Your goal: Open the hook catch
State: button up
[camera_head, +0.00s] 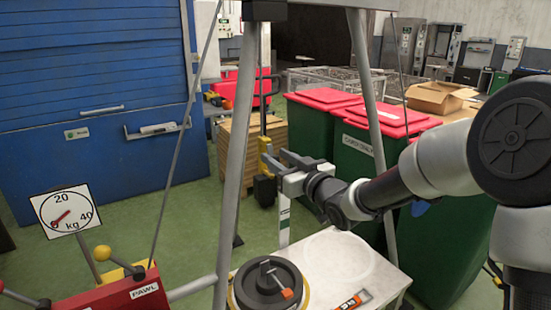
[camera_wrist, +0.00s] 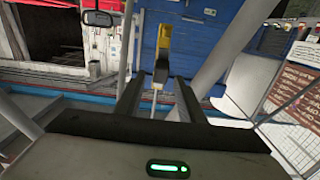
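My gripper (camera_head: 277,161) reaches left from the arm, above the white-topped stand, in the head view. In the wrist view its two dark fingers (camera_wrist: 160,82) are spread apart. A yellow and grey piece (camera_wrist: 164,38), which looks like the hook catch, stands just beyond the fingertips, in line with the gap. A thin pale strip (camera_wrist: 154,103) shows between the fingers below it. In the head view a yellow part (camera_head: 265,146) shows beside the fingertips. I cannot tell whether the fingers touch it, nor whether the catch is closed.
Grey tripod legs (camera_head: 237,150) stand left and right of my gripper. A black round disc with an orange handle (camera_head: 268,284) and an orange-marked tool (camera_head: 354,300) lie on the white stand (camera_head: 345,262). A red pawl box (camera_head: 125,293) and kg dial (camera_head: 66,211) are at left. Green bins (camera_head: 360,160) stand behind.

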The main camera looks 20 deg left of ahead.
jog(key=shift+x, duration=0.8)
grip_shut()
